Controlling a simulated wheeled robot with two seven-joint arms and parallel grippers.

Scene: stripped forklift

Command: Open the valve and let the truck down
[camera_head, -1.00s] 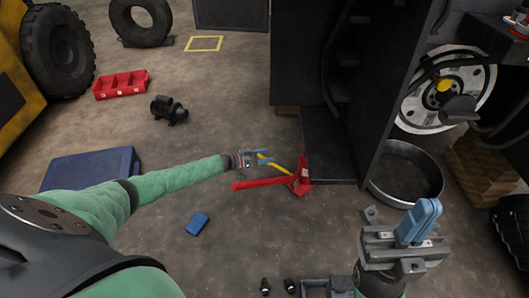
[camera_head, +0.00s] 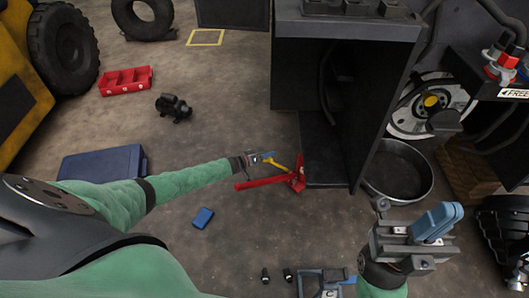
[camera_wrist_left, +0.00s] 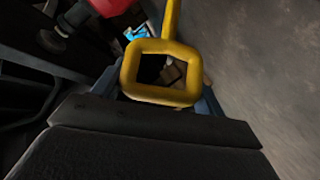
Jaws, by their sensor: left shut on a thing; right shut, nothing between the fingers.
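The truck (camera_head: 345,30) is a tall dark body at the upper right, with a wheel hub (camera_head: 430,102) on its right side. A red jack (camera_head: 297,177) with a long red bar stands on the floor at the truck's lower left corner. A yellow handle (camera_head: 279,163) rises from the jack. My left gripper (camera_head: 264,158) is shut on the yellow handle; in the left wrist view its square yellow loop (camera_wrist_left: 160,72) lies between the fingers. My right gripper (camera_head: 437,222) is shut and empty at the lower right, above the floor, away from the jack. The valve itself cannot be made out.
A round dark pan (camera_head: 425,185) and a wooden block (camera_head: 465,172) lie right of the truck. A blue case (camera_head: 105,163), small blue box (camera_head: 203,217), black part (camera_head: 173,107) and red bin (camera_head: 125,81) lie left. Floor between them is clear.

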